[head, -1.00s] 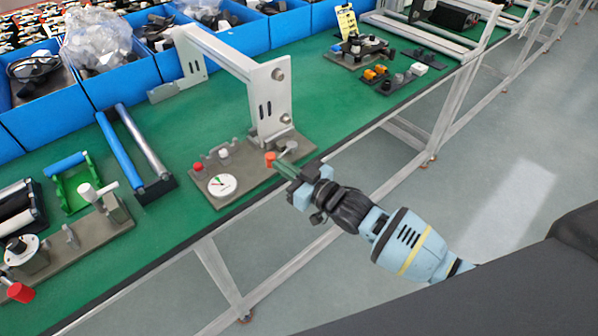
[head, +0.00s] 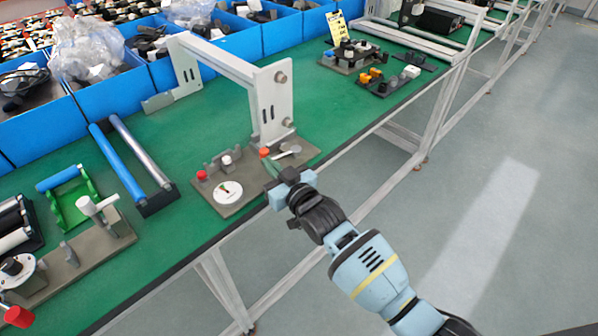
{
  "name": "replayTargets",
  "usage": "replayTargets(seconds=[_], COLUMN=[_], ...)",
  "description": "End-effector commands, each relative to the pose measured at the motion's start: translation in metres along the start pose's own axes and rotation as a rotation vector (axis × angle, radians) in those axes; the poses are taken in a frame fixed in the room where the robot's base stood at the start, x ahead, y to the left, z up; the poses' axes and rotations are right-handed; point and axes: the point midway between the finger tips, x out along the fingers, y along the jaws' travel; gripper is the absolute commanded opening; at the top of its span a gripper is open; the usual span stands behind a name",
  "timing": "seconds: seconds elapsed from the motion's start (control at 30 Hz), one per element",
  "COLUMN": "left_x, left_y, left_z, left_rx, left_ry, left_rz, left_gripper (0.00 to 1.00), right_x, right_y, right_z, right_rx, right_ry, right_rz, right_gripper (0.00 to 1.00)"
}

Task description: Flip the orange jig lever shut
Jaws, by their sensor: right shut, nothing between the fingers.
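The orange-knobbed jig lever (head: 264,153) is on the grey jig plate (head: 232,208) near the table's front edge, beside the foot of the grey frame. My left gripper is not in view.
The plate also carries a white dial (head: 228,193), a red knob (head: 202,175) and a white knob. A tall grey frame (head: 270,105) rises just behind. Blue and metal rollers (head: 122,160) lie to the left. Blue bins (head: 170,70) line the back.

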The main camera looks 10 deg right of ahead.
Motion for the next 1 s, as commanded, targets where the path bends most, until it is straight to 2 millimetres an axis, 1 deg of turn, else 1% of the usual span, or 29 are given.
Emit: replayTargets(seconds=[0.2,0.4,0.63,1.0], left_x=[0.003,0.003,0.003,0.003], left_y=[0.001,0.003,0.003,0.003], left_z=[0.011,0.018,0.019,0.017], left_rx=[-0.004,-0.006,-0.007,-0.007], left_ry=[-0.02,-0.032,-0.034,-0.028], left_rz=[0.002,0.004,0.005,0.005], left_gripper=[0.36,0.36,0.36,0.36], right_x=[0.016,0.025,0.031,0.032], right_y=[-0.005,-0.006,-0.006,-0.006], right_z=[0.001,0.001,0.0,-0.002], right_rx=[0.002,0.002,0.001,0.001], right_ry=[0.0,0.0,0.0,0.003], right_rz=[-0.003,-0.003,-0.003,-0.002], right_gripper=[0.0,0.0,0.0,0.0])
